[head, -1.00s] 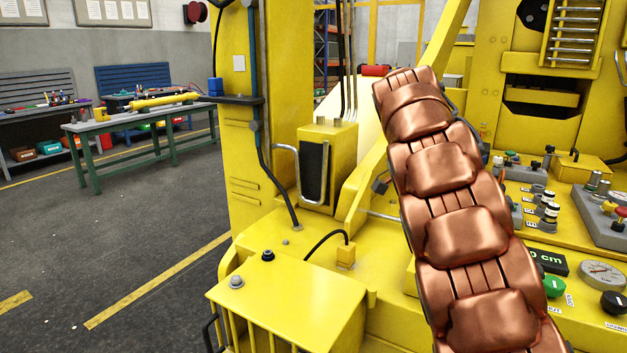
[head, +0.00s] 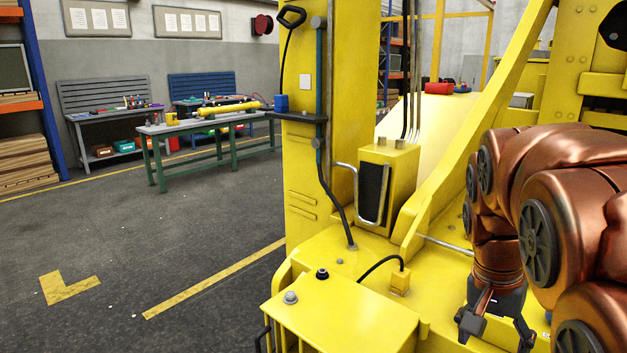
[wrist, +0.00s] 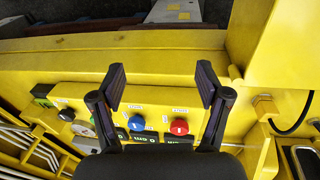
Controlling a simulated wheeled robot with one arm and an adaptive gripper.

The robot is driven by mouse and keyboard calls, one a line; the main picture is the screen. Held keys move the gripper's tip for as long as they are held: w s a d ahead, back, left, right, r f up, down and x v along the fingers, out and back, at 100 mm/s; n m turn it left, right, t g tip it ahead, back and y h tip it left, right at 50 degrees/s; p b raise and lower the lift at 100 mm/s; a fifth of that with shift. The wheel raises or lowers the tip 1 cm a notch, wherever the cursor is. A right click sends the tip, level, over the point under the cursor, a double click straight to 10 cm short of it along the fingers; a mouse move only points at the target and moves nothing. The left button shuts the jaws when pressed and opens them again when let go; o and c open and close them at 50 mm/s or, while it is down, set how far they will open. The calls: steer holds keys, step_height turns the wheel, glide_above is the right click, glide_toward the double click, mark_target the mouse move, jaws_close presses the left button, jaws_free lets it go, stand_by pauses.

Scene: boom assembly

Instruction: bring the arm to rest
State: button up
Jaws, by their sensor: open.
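My copper-coloured arm (head: 565,215) is bent at the right of the head view. My gripper (head: 497,335) hangs at its end, pointing down, low in that view. In the wrist view my gripper (wrist: 162,85) is open, its two dark fingers spread with nothing between them. Beyond the fingers is a yellow control panel with a red knob (wrist: 179,127), a blue knob (wrist: 136,123) and a green display (wrist: 143,137). The gripper appears above the panel; the exact gap cannot be told.
A yellow machine housing (head: 345,312) with a bolted top stands left of my gripper. A yellow post (head: 300,175) and sloping beam (head: 465,135) rise behind. A green-legged workbench (head: 205,125) stands far left. The grey floor (head: 130,235) at left is clear.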

steer(key=s+a+f+n+y+p, duration=0.1)
steer(key=s+a+f+n, duration=0.3)
steer(key=s, duration=0.5)
steer(key=s+a+f+n+g+y, duration=0.1)
steer(key=s+a+f+n, duration=0.3)
steer(key=s, duration=0.4)
steer(key=shift+s+a+f+n+p, duration=0.3)
steer(key=shift+s+a+f+p, duration=0.1)
steer(key=shift+a+f, duration=0.2)
